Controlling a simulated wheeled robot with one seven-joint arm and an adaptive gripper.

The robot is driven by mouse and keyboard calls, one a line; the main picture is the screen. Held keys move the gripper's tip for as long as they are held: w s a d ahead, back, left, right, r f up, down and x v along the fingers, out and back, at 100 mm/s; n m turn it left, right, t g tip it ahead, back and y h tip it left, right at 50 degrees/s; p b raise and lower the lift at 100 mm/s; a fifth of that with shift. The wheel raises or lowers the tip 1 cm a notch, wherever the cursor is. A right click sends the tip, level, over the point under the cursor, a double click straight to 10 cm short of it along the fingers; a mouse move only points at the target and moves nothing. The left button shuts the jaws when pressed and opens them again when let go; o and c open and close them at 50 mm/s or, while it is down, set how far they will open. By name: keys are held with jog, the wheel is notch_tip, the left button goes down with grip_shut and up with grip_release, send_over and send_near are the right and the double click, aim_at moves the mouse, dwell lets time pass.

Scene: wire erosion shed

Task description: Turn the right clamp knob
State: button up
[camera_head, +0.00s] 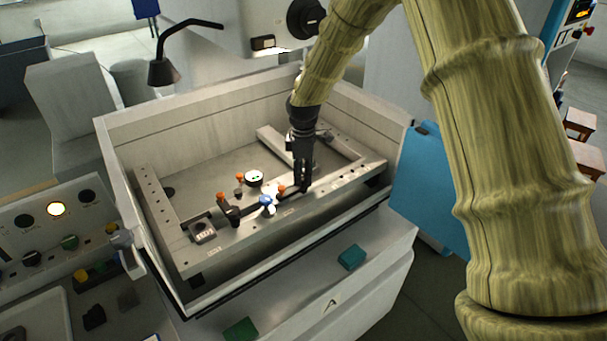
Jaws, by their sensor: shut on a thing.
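My gripper (304,184) points down over the front rail of the work frame (345,184), at the right end of a dark clamp bar (287,199). Its fingers look shut at the right clamp, and the knob between them is mostly hidden by the dark fingers. An orange knob (282,189) shows just left of the fingertips. The left clamp (229,213) is dark, with an orange knob (220,196) beside its top. How far the right knob is turned cannot be told.
A blue knob (267,201) and a round dial with green marks (254,178) stand left of my gripper. Tank walls (225,115) enclose the frame. A black lamp (163,72) hangs at back left. Teal blocks (351,257) lie on the front ledge.

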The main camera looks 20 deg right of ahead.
aim_at(303, 176)
jog(key=m, duration=0.4)
jog(key=shift+m, duration=0.3)
jog(key=shift+w+r+m+b, duration=0.1)
jog(key=shift+m+b, duration=0.2)
jog(key=shift+m, duration=2)
jog(key=o, duration=1)
jog(key=shift+o, duration=0.2)
notch_tip(303, 176, up, 12)
